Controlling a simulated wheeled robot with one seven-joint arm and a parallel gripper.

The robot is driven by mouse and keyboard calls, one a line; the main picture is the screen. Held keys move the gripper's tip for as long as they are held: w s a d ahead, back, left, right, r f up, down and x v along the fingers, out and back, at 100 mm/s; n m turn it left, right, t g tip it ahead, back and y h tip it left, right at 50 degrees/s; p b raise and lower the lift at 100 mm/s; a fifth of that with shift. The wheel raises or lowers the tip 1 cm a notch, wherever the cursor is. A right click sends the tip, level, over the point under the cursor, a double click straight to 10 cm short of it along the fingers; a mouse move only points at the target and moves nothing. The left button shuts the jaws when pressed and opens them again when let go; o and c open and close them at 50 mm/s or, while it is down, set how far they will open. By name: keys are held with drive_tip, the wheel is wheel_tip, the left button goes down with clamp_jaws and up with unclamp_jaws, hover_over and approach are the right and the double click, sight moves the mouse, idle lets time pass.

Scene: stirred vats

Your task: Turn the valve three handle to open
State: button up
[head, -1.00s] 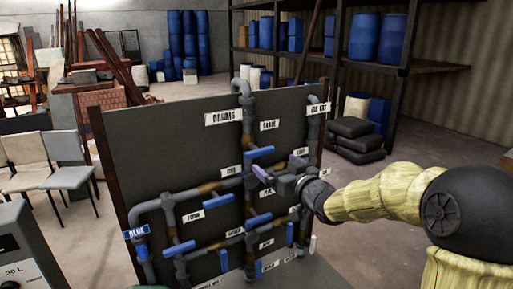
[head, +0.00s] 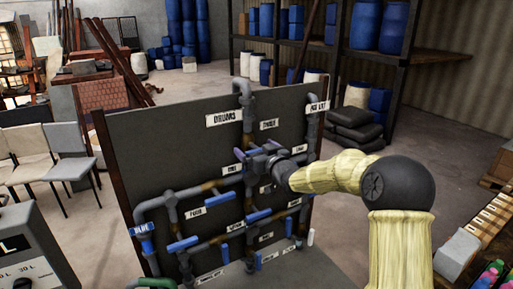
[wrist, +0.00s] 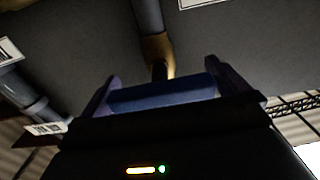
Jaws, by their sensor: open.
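In the wrist view, a blue bar-shaped valve handle (wrist: 162,95) lies crosswise between the two fingers of my gripper (wrist: 161,78). The fingers are open, one beside each end of the bar; I cannot tell whether they touch it. In the head view, my gripper (head: 254,153) is up against the pipe board, at the upper middle junction below the label (head: 268,124). My gripper and wrist hide most of this handle there. The small label is too blurred to read surely, so I cannot confirm the valve's number.
The dark board (head: 155,150) carries grey and brown pipes. Other blue handles include one at the left (head: 183,244), one at the centre (head: 258,215) and one at the right (head: 288,227). Chairs (head: 68,155) stand left; a crate-laden table (head: 480,235) stands right.

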drive_tip(key=c, duration=0.7)
